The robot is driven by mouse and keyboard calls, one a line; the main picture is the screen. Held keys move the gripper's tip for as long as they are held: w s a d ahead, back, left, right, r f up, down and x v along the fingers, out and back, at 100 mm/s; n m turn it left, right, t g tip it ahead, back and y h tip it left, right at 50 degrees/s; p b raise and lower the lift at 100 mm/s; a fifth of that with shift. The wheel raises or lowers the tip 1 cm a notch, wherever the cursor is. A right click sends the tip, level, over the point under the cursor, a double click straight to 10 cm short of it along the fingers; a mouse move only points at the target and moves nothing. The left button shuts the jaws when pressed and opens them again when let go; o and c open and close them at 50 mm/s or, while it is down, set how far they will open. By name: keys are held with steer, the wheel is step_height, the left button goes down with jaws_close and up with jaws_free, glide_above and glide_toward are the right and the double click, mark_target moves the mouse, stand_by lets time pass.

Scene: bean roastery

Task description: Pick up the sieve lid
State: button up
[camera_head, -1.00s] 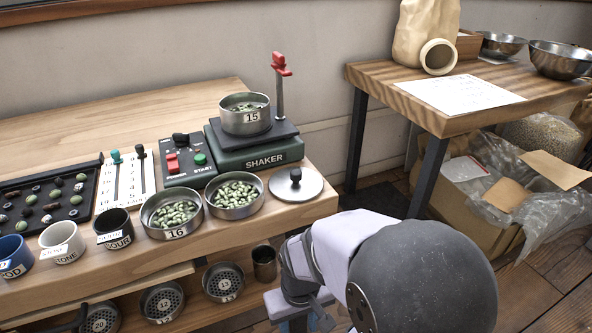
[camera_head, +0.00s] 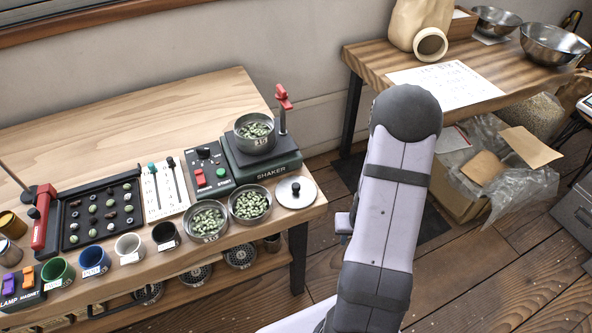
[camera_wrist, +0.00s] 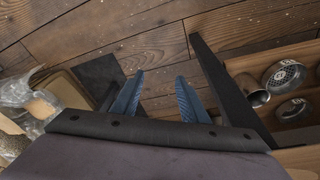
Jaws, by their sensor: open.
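The sieve lid (camera_head: 296,201) is a round silver disc with a black knob. It lies flat on the wooden bench near its front right corner, right of two pans of green beans. My gripper (camera_wrist: 158,92) shows two blue fingers spread apart with nothing between them, over the plank floor. In the head view my arm stands right of the bench and mostly hides the gripper. The lid is not in the wrist view.
Close left of the lid is a bean pan (camera_head: 249,218); behind it stands the shaker (camera_head: 262,166) with a pan and red-topped post. The wrist view shows a dark table leg (camera_wrist: 222,88) and sieves (camera_wrist: 283,76) on a low shelf at right.

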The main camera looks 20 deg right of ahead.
mark_target(298, 186)
steer(key=d+r+t+h+p, duration=0.25)
steer(key=d+r+p, duration=0.2)
steer(key=d, duration=0.55)
steer(key=w+d+r+n+t, duration=0.1)
steer(key=w+r+n+t, duration=0.1)
steer(key=w+r+t, duration=0.65)
steer(key=a+r+n+t+y+b, duration=0.1)
steer(key=a+n+y, duration=0.1)
steer(key=a, duration=0.5)
steer(key=s+a+r+n+t+y+b, duration=0.1)
steer(key=a+n+y+b, duration=0.1)
steer(key=a+y, duration=0.3)
steer(key=s+a+r+n+t+y+b, duration=0.1)
steer(key=a+r+n+y, duration=0.1)
steer(key=a, duration=0.7)
steer(key=shift+s+n+y+b, duration=0.1)
steer(key=shift+n+y+b, duration=0.25)
steer(key=shift+n+y, duration=0.55)
steer(key=shift+p+x, duration=0.7)
steer(key=shift+x, duration=2.9)
steer(key=shift+d, duration=0.1)
